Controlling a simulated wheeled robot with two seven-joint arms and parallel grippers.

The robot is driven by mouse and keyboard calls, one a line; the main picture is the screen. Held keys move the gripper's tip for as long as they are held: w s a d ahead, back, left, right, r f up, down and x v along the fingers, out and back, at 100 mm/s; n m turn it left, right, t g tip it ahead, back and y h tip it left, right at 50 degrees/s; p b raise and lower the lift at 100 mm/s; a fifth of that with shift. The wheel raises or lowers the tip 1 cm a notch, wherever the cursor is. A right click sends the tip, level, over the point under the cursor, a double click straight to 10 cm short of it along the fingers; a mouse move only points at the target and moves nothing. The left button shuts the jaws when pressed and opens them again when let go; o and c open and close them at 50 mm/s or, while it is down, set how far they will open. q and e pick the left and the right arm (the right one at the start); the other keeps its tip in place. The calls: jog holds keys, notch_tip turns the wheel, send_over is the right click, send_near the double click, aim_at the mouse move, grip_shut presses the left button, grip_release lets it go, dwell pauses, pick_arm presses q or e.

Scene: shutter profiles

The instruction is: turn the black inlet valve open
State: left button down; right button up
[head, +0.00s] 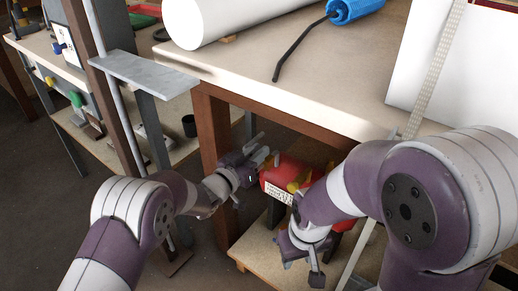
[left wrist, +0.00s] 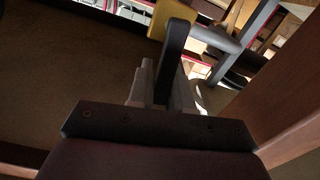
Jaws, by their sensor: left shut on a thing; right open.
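My left gripper (head: 264,151) is under the front edge of the workbench, beside the red machine (head: 280,174). In the left wrist view its grey fingers (left wrist: 163,88) are shut on a black bar-shaped handle, which I take as the black inlet valve (left wrist: 175,48). The handle stands up between the fingers, next to a grey pipe (left wrist: 213,38). In the head view I cannot make out the valve. How far it is turned I cannot tell. My right gripper (head: 301,267) is open and empty, low in front of the red machine, partly hidden by my right arm.
The workbench top (head: 300,88) overhangs the red machine, which stands on a low wooden shelf (head: 262,250). A brown bench leg (head: 213,135) is close to the left gripper. A blue coiled hose (head: 352,10) and a white roll (head: 215,20) lie on top.

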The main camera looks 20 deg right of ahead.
pick_arm(q)
jog(key=w+a+f+n+p, duration=0.2)
jog(key=f+n+p, duration=0.3)
jog(key=n, duration=1.1)
jog(key=shift+w+a+f+p, duration=0.15)
jog(key=shift+w+a+p, duration=0.4)
jog(key=shift+p, duration=0.8)
jog(key=shift+w+d, duration=0.1)
jog(key=shift+d, duration=0.05)
jog(key=c, duration=1.1)
grip_release()
jog(key=p+v, duration=0.4)
jog(key=v, duration=0.8)
jog(key=shift+s+a+p, duration=0.25)
jog(key=shift+p, duration=0.05)
